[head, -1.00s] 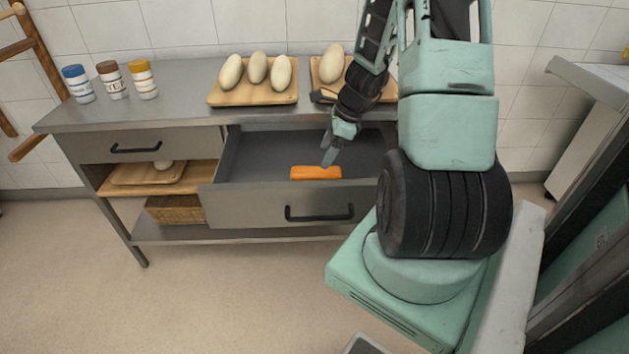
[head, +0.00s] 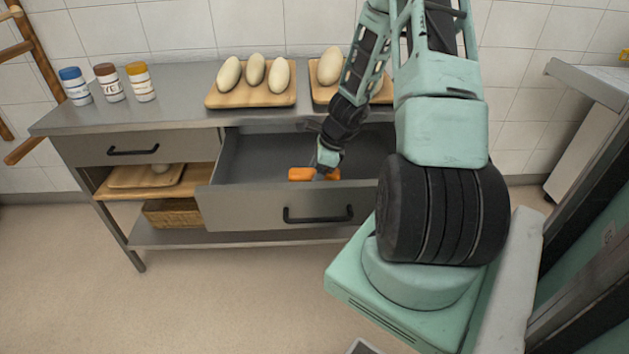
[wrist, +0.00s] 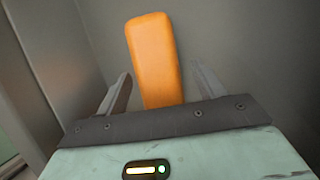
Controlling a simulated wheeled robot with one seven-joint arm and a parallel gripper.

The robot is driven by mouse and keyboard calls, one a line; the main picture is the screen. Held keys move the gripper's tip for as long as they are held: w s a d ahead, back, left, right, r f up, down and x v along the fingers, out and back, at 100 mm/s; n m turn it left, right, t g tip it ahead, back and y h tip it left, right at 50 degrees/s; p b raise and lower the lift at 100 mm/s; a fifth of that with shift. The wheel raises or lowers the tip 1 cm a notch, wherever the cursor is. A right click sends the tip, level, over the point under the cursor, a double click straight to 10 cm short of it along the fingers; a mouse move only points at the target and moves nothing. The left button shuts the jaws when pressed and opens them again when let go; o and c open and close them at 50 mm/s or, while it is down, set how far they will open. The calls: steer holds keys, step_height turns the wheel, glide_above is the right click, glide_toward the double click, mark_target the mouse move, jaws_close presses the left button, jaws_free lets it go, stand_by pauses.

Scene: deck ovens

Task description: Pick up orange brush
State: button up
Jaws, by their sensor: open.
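The orange brush (head: 301,174) lies in the open drawer (head: 262,154), near its front wall. In the wrist view the brush (wrist: 154,55) shows as a smooth orange block with rounded corners, its near end running in between my two fingers. My gripper (head: 324,172) is down in the drawer at the brush and covers part of it in the head view. In the wrist view my gripper (wrist: 160,88) is open, with one finger on each side of the brush and gaps visible between. The brush's near end is hidden behind the gripper body.
The drawer's front wall with its black handle (head: 318,214) stands close to my gripper. Wooden boards with pale dough pieces (head: 254,72) sit on the steel counter above. Three jars (head: 109,82) stand at the counter's left. A wicker basket (head: 172,213) is on the lower shelf.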

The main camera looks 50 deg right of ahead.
steer(key=shift+f, duration=0.25)
stand_by(0.5)
steer(key=c, duration=1.1)
